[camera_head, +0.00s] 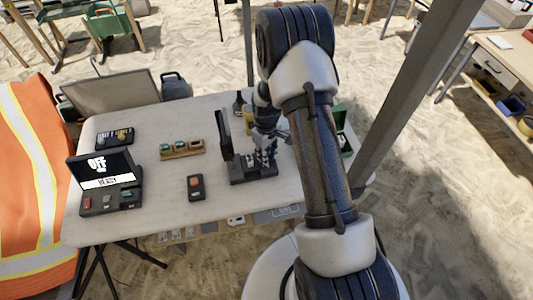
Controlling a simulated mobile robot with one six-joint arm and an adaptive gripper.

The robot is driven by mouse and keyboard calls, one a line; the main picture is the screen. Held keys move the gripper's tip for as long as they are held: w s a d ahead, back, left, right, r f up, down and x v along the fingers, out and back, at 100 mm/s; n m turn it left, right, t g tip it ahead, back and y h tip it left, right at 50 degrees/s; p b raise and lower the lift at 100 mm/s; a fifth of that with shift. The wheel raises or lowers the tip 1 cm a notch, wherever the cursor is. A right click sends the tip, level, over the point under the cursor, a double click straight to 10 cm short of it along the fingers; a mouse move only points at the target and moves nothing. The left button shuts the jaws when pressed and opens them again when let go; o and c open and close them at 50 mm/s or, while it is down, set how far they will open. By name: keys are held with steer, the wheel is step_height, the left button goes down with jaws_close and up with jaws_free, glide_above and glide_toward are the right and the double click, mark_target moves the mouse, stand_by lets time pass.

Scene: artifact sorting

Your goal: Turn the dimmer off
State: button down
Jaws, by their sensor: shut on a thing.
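My gripper (265,158) points down at a black device (240,178) with a flat base and an upright dark panel, right of the table's middle. Its fingers are shut on a small part at that base; the fingers hide its shape. I cannot tell for sure which thing is the dimmer. A small black box with an orange-red top (195,187) stands left of my gripper, apart from it. A black console (108,185) at the table's left has a raised screen with large white letters, perhaps "OFF", and a white strip below.
The pale table (180,110) also bears a wooden rack with several small pieces (181,150), a black box with yellowish knobs (115,138), a dark bottle (239,102) and a green case (343,135). An orange vest (35,170) hangs at left. A grey post (400,100) rises right.

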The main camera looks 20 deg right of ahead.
steer(key=shift+n, duration=0.5)
steer(key=c, duration=1.4)
jaws_free()
steer(key=shift+o, duration=0.2)
steer(key=shift+r, duration=0.1)
step_height(320, 180, up, 12)
